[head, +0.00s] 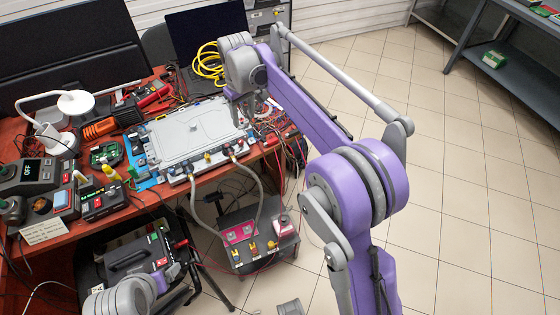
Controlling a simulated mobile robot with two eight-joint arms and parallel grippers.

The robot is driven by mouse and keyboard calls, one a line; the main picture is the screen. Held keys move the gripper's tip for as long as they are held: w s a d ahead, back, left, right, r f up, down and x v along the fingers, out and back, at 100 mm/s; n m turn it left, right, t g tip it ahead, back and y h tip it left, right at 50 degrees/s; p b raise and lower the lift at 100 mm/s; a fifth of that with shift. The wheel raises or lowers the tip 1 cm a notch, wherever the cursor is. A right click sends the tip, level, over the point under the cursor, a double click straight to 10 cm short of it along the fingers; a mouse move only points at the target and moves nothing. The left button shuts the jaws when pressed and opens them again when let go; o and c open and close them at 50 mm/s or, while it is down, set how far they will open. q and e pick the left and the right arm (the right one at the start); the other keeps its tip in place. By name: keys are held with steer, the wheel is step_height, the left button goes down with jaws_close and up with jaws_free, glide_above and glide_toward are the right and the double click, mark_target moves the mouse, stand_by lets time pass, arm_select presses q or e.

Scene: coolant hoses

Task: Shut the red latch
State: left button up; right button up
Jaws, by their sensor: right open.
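The grey flat coolant unit (190,133) lies on the red workbench, with hose connectors along its front edge. One grey hose (205,215) hangs from its front left, another (257,185) from its front right. A small red part, perhaps the red latch (229,148), shows at the right connector; it is too small to tell whether it is up or down. My right gripper (250,112) is open above the unit's right end, behind that connector and apart from it. Part of my left arm shows at the bottom left; its gripper is out of view.
A low dark cart (245,262) with pink and yellow parts stands below the bench front. A lamp (75,102), meters and a black power box (103,201) crowd the bench's left. Cables lie right of the unit. The tiled floor at right is clear.

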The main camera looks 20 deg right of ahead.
steer(key=s+d+m+t, duration=0.1)
steer(key=s, duration=0.9)
steer(key=s+d+r+m+t, duration=0.1)
steer(key=s, duration=0.9)
steer(key=shift+s+d+r+t+p, duration=0.25)
steer(key=shift+d+t+p, duration=0.1)
steer(key=shift+t, duration=0.05)
steer(key=n+g, duration=0.4)
glide_above(241, 141)
step_height(241, 141, down, 7)
step_height(241, 141, down, 10)
steer(key=shift+f+b, duration=0.1)
steer(key=shift+b, duration=0.55)
